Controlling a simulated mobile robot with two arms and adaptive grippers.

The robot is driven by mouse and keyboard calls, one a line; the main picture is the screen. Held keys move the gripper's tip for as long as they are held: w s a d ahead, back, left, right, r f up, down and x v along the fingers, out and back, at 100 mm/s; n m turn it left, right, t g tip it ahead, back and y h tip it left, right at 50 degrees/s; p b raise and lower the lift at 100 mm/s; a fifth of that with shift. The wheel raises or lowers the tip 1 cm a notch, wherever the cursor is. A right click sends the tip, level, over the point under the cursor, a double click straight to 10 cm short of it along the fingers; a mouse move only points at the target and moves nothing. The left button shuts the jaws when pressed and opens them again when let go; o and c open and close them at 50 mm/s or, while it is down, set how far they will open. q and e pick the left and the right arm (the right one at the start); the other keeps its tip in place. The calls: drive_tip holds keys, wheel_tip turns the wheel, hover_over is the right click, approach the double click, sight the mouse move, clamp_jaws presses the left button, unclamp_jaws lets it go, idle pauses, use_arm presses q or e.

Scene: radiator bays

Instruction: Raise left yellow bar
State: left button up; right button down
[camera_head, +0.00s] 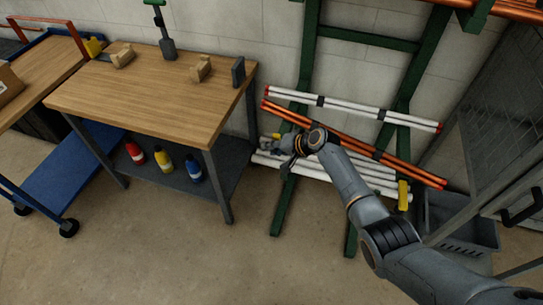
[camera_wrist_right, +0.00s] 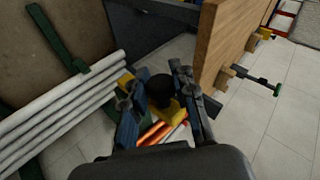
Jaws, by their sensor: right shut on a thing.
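The left yellow bar shows as a small yellow piece (camera_head: 276,136) at the left end of the tubes on the green rack, mostly hidden by my right gripper (camera_head: 272,145). In the right wrist view, yellow parts of the left yellow bar (camera_wrist_right: 174,108) with a dark round knob show between the fingers of my right gripper (camera_wrist_right: 158,74), which is shut on it. A second yellow bar (camera_head: 403,195) stands upright at the right side of the rack. My left gripper is not in view.
White tubes (camera_head: 378,184) lie low on the green rack (camera_head: 284,205), with orange tubes (camera_head: 420,174) and red-ended white tubes (camera_head: 395,117) above. A wooden workbench (camera_head: 150,95) stands close to the left. A grey bin (camera_head: 470,225) is at right. Floor in front is clear.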

drive_tip(key=shift+w+d+r, duration=0.15)
drive_tip(key=shift+w+r, duration=0.45)
drive_tip(key=shift+w, duration=0.25)
drive_tip(key=c, duration=1.1)
unclamp_jaws()
drive_tip(key=shift+d, duration=0.1)
drive_tip(key=shift+c, duration=0.2)
drive_tip(key=shift+o, duration=0.2)
drive_tip(key=shift+s, duration=0.3)
drive_tip(key=shift+f, duration=0.1)
drive_tip(key=v, duration=1.2)
